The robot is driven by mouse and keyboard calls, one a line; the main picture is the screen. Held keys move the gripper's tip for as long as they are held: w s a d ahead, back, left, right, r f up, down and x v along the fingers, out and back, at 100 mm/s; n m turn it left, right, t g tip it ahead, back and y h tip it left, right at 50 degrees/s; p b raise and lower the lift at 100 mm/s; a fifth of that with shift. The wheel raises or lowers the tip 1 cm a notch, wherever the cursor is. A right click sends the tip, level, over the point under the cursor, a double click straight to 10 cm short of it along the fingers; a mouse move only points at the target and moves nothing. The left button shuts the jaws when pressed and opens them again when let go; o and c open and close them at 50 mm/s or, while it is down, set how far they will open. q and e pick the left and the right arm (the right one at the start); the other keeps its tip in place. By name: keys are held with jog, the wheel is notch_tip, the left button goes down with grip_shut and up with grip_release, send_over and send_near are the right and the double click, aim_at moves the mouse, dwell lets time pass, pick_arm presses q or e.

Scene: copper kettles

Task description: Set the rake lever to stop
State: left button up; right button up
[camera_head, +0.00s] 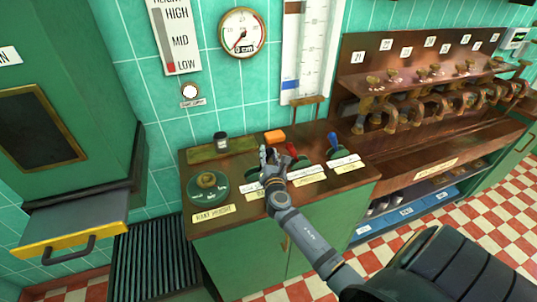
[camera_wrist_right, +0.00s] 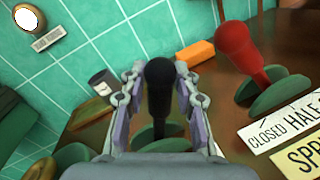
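A lever with a black knob (camera_wrist_right: 160,85) stands upright on the counter in the right wrist view; I take it to be the rake lever. My left gripper is not in view.
A red lever (camera_wrist_right: 238,50) stands just right of the black one, with a blue lever (camera_head: 333,141) farther right. A round green dial (camera_head: 207,189) is left. An orange block (camera_head: 275,137) and a dark jar (camera_head: 220,142) stand behind. A drawer (camera_head: 75,222) juts out far left.

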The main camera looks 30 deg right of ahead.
grip_shut()
jog(key=a+n, duration=0.3)
jog(key=w+a+r+n+t+b, duration=0.1)
jog(key=n, duration=0.1)
jog(key=shift+w+a, duration=0.1)
jog(key=shift+a, duration=0.25)
jog(key=o, duration=0.5)
grip_release()
jog(key=shift+o, duration=0.2)
jog(key=v, duration=1.2)
jog(key=shift+f, duration=0.1)
